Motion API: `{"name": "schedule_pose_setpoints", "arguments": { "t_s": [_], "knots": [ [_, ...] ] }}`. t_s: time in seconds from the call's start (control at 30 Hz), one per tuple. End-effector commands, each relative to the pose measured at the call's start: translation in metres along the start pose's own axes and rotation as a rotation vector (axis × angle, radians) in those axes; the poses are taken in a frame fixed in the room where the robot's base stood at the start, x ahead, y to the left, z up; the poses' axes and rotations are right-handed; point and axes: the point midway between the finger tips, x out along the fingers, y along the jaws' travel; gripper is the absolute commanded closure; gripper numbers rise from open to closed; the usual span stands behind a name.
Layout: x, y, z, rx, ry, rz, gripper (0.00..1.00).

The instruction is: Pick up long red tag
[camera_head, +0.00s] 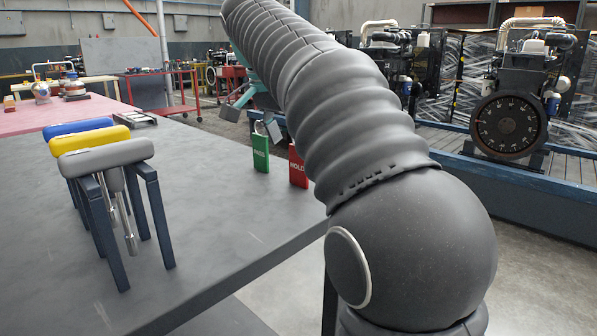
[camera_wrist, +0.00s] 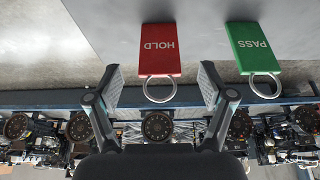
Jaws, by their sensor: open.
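The red tag (camera_wrist: 160,50) is a long flat tag marked HOLD with a metal ring. In the wrist view it lies between and ahead of my gripper's (camera_wrist: 160,88) open, empty fingers, its ring toward the palm; no contact is visible. In the head view the red tag (camera_head: 298,168) stands upright near the table's right edge, partly hidden by my arm. The green tag (camera_head: 260,150), marked PASS, stands to its left. In the wrist view the green tag (camera_wrist: 254,48) is right of the right finger. In the head view only part of my gripper (camera_head: 250,105) shows behind my arm.
The grey table (camera_head: 215,215) has clear room in its middle. A rack with blue, yellow and grey T-handled tools (camera_head: 105,158) stands at the left. A pink-topped table (camera_head: 70,110) is behind. Engines (camera_head: 508,125) stand beyond the table's right edge.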

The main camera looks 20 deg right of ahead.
Motion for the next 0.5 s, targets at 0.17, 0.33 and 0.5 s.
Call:
{"name": "schedule_pose_setpoints", "arguments": {
  "t_s": [0.17, 0.33, 0.5],
  "knots": [
    [0.01, 0.001, 0.0, 0.0, -0.001, 0.0, 0.19],
    [0.033, 0.001, 0.001, 0.0, -0.001, 0.0, 0.19],
    [0.052, 0.001, 0.0, 0.0, -0.001, 0.001, 0.19]
  ]
}}
